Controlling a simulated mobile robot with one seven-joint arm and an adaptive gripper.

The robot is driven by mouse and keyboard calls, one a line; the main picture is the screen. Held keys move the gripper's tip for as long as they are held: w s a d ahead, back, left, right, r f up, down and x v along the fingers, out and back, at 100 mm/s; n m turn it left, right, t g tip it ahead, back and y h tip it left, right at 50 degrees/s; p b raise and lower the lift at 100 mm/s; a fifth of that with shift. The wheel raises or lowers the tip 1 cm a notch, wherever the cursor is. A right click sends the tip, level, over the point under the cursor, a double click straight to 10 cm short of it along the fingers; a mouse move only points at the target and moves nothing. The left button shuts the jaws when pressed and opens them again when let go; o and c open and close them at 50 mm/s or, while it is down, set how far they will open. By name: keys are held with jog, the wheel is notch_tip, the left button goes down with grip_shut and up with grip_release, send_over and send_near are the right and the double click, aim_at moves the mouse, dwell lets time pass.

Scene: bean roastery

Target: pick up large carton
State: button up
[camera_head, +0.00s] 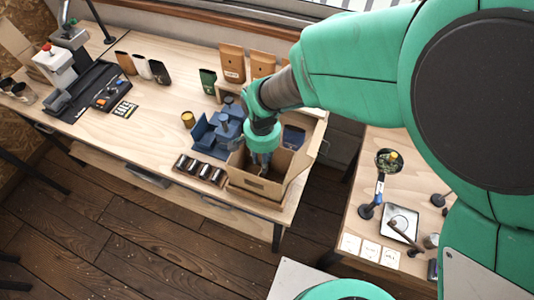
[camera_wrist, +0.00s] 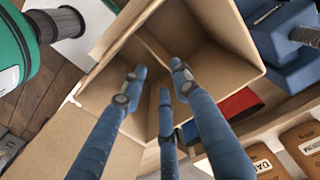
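The large carton (camera_head: 255,187) is an open brown cardboard box at the right end of the long wooden bench, its flaps spread. My gripper (camera_head: 262,160) points down into its open top. In the wrist view the three blue fingers of my gripper (camera_wrist: 158,82) are spread apart over the carton (camera_wrist: 215,28), with no object visible between them. Brown cardboard walls and flaps lie behind and around the fingertips. I cannot tell whether any finger touches the cardboard.
A blue machine (camera_head: 218,132) stands close left of the carton, with a dark rack of small jars (camera_head: 200,170) in front. Kraft bags (camera_head: 232,63) stand behind. A second table (camera_head: 350,215) is at the right, across a floor gap.

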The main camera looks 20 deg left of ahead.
jog(key=shift+f, duration=1.5)
jog(key=shift+a+f+b, duration=0.1)
jog(key=shift+f+b, duration=0.35)
jog(key=shift+f, duration=2.15)
grip_shut()
